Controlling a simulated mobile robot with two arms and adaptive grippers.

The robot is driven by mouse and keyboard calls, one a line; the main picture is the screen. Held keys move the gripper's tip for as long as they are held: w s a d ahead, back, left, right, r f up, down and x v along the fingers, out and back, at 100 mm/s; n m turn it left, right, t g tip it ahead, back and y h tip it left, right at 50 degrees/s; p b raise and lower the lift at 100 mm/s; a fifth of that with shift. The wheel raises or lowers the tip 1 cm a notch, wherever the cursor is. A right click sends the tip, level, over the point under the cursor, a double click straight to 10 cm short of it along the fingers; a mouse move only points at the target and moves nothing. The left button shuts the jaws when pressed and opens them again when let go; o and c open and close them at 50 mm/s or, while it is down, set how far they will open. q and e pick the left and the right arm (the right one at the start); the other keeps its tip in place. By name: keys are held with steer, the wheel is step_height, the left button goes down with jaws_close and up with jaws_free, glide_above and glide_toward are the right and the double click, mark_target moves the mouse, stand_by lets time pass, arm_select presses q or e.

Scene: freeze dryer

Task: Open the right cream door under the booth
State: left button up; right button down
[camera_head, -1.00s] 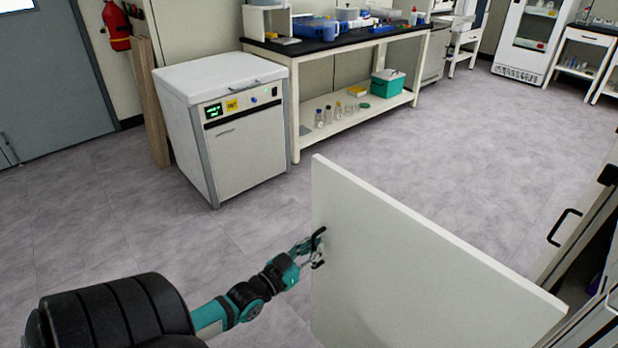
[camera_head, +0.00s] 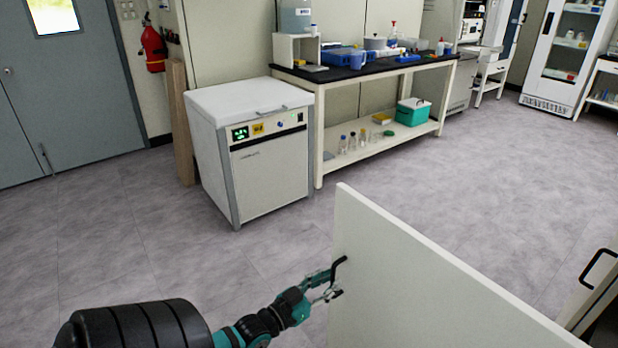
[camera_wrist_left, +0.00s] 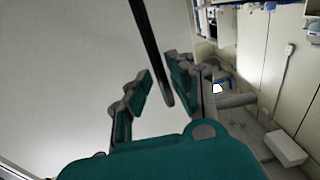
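The cream door (camera_head: 420,290) is swung wide open and stands out into the room, a flat pale panel in the head view. It also fills the left of the left wrist view (camera_wrist_left: 60,70). Its black bar handle (camera_head: 341,266) is near the free edge. My left gripper (camera_head: 332,284) is at this handle. In the left wrist view, the handle (camera_wrist_left: 150,50) runs down between the two teal fingers (camera_wrist_left: 161,88), which stand apart with visible gaps around the bar. Firm contact does not show. My right gripper is not in view.
Another cream panel with a black handle (camera_head: 598,268) is at the right edge. A white chest unit (camera_head: 265,165) and a bench (camera_head: 318,140) stand behind the door. Grey floor (camera_head: 170,240) is clear to the left and beyond the door.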

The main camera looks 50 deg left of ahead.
arm_select(q)
steer(key=s, duration=0.9)
steer(key=shift+s, duration=0.35)
